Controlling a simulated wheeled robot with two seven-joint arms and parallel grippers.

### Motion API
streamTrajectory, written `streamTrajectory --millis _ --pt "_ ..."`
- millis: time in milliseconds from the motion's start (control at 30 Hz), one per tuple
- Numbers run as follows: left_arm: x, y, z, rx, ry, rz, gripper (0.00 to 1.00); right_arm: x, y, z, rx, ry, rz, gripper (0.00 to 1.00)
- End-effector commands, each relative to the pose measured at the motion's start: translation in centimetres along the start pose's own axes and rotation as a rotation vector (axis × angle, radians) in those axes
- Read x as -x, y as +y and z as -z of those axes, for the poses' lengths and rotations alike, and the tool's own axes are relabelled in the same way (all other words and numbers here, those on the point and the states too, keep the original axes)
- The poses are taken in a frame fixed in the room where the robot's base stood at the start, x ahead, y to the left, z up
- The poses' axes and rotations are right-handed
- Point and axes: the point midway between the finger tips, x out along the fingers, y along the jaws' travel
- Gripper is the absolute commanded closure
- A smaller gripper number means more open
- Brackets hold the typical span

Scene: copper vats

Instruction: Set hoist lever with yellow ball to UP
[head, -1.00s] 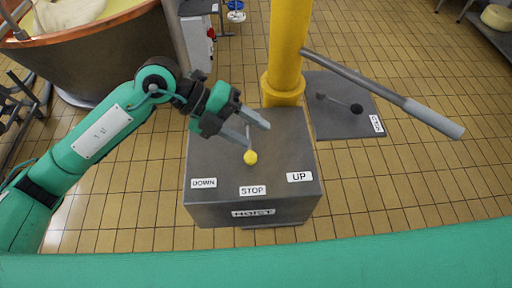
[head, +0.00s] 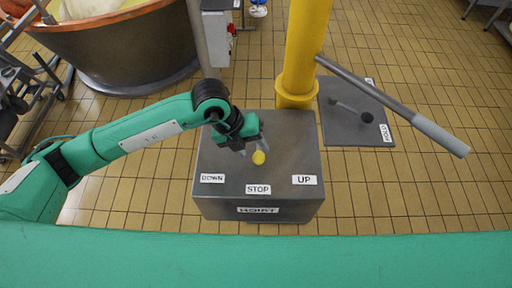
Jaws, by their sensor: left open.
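The hoist lever's yellow ball (head: 259,157) shows above the grey hoist box (head: 270,139), in line with the STOP label (head: 258,189). The DOWN label (head: 212,178) is to its left and the UP label (head: 304,180) to its right. My left gripper (head: 254,152) is open and pointed down at the ball, its fingers close around or beside it; I cannot tell whether they touch it. The lever's rod is hidden behind the gripper. My right gripper is not in view.
A yellow post (head: 305,50) stands behind the box, with a long grey-handled bar (head: 395,106) reaching out to the right. A plate (head: 352,132) with a black-ball lever (head: 367,117) lies to the right. A copper vat (head: 125,50) stands at the back left.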

Motion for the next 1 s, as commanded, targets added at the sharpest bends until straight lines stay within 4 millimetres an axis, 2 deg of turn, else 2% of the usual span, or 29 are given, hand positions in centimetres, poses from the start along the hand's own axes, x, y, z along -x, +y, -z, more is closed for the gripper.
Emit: streamTrajectory --millis 100,233,567,667,833,1000 --pt "-1.6 -0.1 0.0 0.001 0.003 0.0 0.5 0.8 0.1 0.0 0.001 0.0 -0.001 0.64" --pt "-2.8 -0.1 0.0 0.0 0.001 0.001 0.5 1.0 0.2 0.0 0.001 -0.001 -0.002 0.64" --pt "-3.2 0.0 0.0 -0.001 0.0 0.001 0.5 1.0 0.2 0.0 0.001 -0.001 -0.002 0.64" --pt "-3.2 0.0 0.0 -0.001 0.001 0.001 0.65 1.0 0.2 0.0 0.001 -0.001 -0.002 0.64" --pt "-3.2 0.0 0.0 0.0 0.001 0.001 0.99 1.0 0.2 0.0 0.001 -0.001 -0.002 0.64" --pt "-3.3 -0.1 -0.1 0.001 0.0 0.001 1.0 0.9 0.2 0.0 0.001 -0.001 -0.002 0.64"
